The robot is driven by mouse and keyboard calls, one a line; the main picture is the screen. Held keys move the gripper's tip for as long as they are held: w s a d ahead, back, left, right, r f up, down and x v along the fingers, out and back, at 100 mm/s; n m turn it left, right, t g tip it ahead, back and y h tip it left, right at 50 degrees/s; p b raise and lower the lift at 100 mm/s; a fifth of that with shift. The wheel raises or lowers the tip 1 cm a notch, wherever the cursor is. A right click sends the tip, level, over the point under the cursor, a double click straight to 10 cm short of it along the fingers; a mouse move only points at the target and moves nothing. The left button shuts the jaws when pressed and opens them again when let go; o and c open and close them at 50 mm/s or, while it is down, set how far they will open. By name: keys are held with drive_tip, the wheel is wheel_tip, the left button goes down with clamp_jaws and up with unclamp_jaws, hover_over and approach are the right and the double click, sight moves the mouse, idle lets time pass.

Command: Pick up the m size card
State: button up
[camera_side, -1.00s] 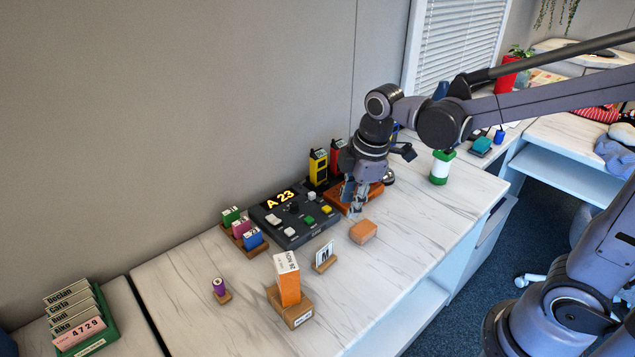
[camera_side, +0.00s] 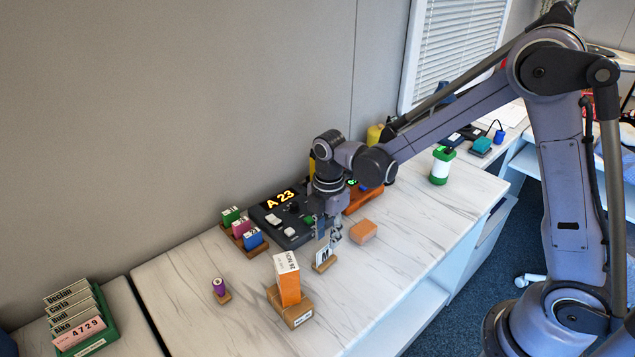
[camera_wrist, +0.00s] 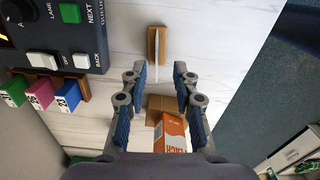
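The m size card (camera_side: 322,255) is a small white card standing upright in a wooden holder (camera_side: 325,266) on the white marble-patterned desk. In the wrist view the card (camera_wrist: 155,62) shows nearly edge-on as a thin white strip, with its wooden holder (camera_wrist: 163,47) beneath. My gripper (camera_side: 334,235) is just above the card in the side view and partly overlaps its upper right. In the wrist view my gripper (camera_wrist: 159,72) is open, with its two blue-padded fingers apart and nothing held. The card lies between the finger directions, slightly ahead of the tips.
An orange-and-white box (camera_side: 288,278) stands on a cardboard block (camera_side: 297,314) at the front. A tan block (camera_side: 363,231) lies to the right of the card. The dark button console (camera_side: 270,220) stands behind, left of my arm. A small purple cylinder (camera_side: 219,287) stands left.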

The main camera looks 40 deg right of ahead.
sight(325, 249)
drive_tip(key=shift+w+a+f, duration=0.1)
drive_tip(key=shift+f, duration=1.3)
drive_tip(key=shift+w+f, duration=0.1)
drive_tip(key=shift+f, duration=1.25)
clamp_jaws()
